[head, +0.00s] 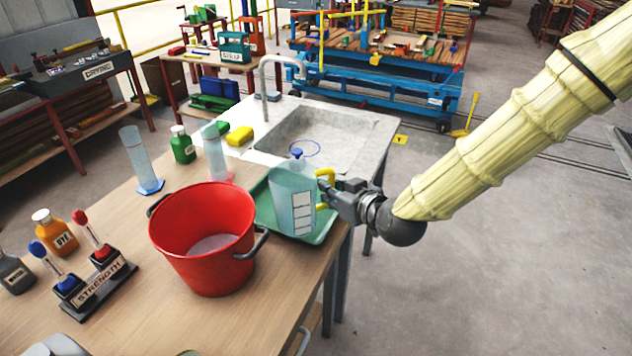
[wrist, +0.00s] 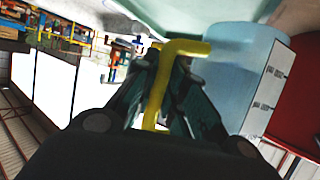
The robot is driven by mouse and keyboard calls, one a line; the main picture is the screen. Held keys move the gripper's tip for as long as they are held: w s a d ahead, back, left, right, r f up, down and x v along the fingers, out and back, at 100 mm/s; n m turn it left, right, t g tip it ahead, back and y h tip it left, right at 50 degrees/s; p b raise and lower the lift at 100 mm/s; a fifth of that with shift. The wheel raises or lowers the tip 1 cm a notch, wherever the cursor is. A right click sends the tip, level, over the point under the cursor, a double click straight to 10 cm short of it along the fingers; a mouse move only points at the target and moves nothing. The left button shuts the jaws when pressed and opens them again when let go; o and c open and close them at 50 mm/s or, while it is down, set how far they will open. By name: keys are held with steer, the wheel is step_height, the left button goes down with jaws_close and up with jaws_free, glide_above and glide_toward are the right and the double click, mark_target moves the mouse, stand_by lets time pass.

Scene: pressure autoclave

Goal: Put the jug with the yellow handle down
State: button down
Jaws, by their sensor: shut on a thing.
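My gripper (head: 330,196) reaches in from the right and is shut on the yellow handle. In the wrist view the handle (wrist: 165,85) lies between my fingers (wrist: 160,95), with the jug's body (wrist: 232,75) to the right.
A red bucket (head: 203,238) stands close to the left of the tray. Two measuring cylinders, a green bottle (head: 182,145) and a yellow sponge (head: 239,136) are behind. The sink (head: 312,140) lies beyond the tray. A strength stand (head: 100,288) and bottles are at left.

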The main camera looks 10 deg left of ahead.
steer(key=shift+w+a+f+p, duration=0.6)
steer(key=shift+w+a+f, duration=0.2)
steer(key=shift+w, duration=1)
steer(key=shift+w+a+f+p, duration=0.6)
steer(key=shift+w+a+f, duration=0.15)
steer(key=shift+w, duration=1)
steer(key=shift+w+a+f+p, duration=0.6)
steer(key=shift+w+a+f, duration=0.15)
steer(key=shift+w, duration=1.05)
steer(key=shift+f, duration=0.15)
steer(key=c, duration=1.5)
jaws_free()
